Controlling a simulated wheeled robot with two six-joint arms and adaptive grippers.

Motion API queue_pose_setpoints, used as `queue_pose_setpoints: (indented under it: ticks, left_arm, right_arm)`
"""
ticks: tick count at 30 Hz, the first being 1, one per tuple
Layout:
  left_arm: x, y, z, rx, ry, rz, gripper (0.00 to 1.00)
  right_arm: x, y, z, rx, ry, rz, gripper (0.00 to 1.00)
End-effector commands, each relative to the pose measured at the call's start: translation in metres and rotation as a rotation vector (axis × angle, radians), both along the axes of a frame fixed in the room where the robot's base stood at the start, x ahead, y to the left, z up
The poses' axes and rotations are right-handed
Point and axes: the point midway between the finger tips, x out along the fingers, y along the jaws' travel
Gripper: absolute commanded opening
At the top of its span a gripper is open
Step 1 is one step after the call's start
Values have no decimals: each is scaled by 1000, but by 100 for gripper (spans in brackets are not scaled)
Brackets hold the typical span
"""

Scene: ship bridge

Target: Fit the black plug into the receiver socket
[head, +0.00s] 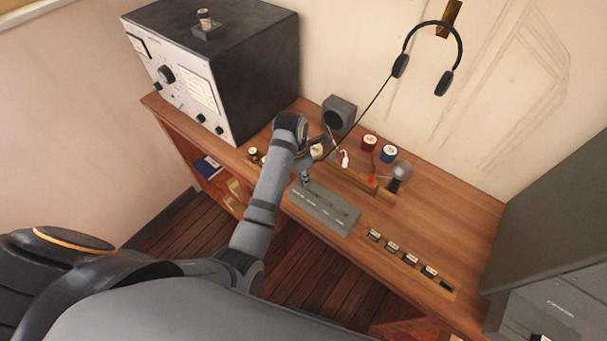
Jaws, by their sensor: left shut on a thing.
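My left gripper (307,179) points down over the back left end of a grey panel (323,208) with a row of small labels. It is shut on what appears to be the black plug, at the end of the thin black cable coming from the headphones (443,52) on the wall. The plug is too small and too covered by the gripper to make out. I cannot tell whether it touches the panel. The large receiver (190,85), black with a pale dial front, stands at the back left; I cannot make out its socket. My right gripper is not in view.
A white plug (344,158) and a red plug (372,179) stand behind the panel. Red (370,141) and blue (388,153) spools, a small speaker (339,114) and a microphone (401,171) stand further back. Several labelled blocks (410,260) line the front right.

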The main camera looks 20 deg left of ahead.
Motion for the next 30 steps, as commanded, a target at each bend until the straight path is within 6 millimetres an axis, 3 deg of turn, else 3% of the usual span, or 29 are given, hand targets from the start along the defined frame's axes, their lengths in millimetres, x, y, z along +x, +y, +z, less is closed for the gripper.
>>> queue_pose_setpoints:
  ticks: [30]
  left_arm:
    - [0,0,-9,0,0,0,0]
  right_arm:
    - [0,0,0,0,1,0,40]
